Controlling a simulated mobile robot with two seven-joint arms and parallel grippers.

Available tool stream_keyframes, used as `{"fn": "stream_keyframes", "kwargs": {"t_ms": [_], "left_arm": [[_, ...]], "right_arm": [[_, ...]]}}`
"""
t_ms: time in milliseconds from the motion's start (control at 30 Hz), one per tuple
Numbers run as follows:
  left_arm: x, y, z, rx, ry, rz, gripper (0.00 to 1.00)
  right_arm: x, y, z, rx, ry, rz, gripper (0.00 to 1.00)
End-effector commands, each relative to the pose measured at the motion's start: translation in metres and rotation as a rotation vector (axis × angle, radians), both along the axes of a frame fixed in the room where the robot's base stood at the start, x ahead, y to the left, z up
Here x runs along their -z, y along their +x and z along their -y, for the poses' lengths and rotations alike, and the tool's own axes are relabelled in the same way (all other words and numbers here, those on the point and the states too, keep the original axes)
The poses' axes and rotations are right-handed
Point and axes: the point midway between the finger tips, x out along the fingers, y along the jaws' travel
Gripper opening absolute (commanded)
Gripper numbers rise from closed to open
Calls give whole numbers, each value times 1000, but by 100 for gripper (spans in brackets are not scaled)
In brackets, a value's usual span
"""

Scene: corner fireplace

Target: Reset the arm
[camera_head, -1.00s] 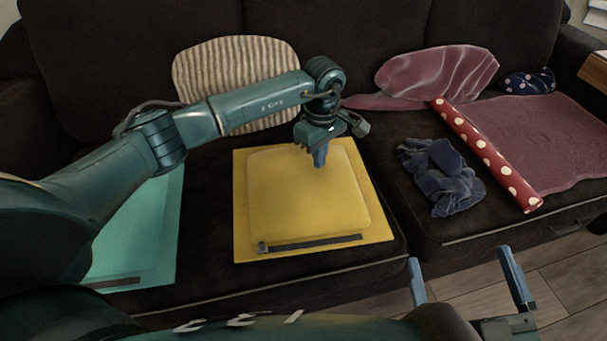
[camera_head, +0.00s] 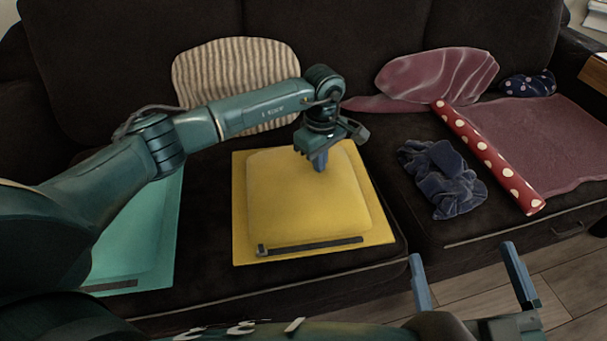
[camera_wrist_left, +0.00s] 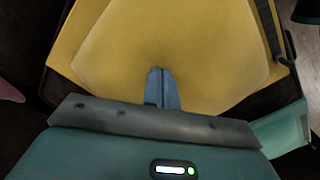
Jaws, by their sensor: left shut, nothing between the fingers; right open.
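My left arm reaches in from the left in the head view. My left gripper (camera_head: 320,161) is shut and empty, its blue fingers pointing down above the far part of the yellow cushion (camera_head: 300,205). In the left wrist view its fingers (camera_wrist_left: 160,88) are together in front of the yellow cushion (camera_wrist_left: 165,45), with nothing between them. I cannot tell whether the fingertips touch the cushion. My right gripper (camera_head: 468,278) is open and empty at the bottom right, in front of the sofa's front edge, over the wooden floor.
The dark sofa (camera_head: 345,40) holds a teal piece (camera_head: 130,245), a striped cushion (camera_head: 215,80), a crumpled blue cloth (camera_head: 440,180), a red polka-dot roll (camera_head: 485,155), a mauve cushion (camera_head: 440,75) and mauve cloth (camera_head: 550,130). A dark strip (camera_head: 315,245) lies along the yellow piece's near edge.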

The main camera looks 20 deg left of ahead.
Motion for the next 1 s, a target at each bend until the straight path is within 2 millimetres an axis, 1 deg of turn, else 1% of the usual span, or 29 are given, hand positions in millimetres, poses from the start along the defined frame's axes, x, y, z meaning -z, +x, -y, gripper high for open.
{"fn": "stream_keyframes", "kwargs": {"t_ms": [33, 133, 567, 667, 767, 833, 867, 900, 933, 967, 1000], "left_arm": [[-9, 0, 0, 0, 1, 1, 0], [-16, 0, 0, 0, 1, 0, 0], [-15, 0, 0, 0, 1, 0, 0], [-15, -2, 4, -1, -16, -3, 0], [-15, -14, 29, -16, -111, -27, 0], [-17, -31, 61, -47, -241, -64, 0], [-20, -40, 78, -69, -312, -87, 0], [-26, -54, 103, -107, -417, -127, 0], [-33, -66, 122, -145, -504, -160, 0], [-42, -77, 141, -188, -592, -200, 0], [-57, -92, 165, -257, -710, -259, 0]], "right_arm": [[-7, 0, 0, 0, -1, 0, 100], [-11, 0, 0, 0, -1, 0, 100], [-8, 0, 1, 2, -4, -4, 100], [-9, -1, 2, 2, -9, -9, 100], [-16, 1, 2, 8, -13, -26, 100], [-23, 3, 4, 15, -19, -52, 100], [-26, 4, 4, 19, -23, -67, 100], [-31, 5, 5, 24, -29, -88, 100], [-34, 7, 6, 29, -33, -105, 100], [-37, 8, 7, 35, -38, -124, 100], [-41, 9, 9, 41, -45, -150, 100]]}}
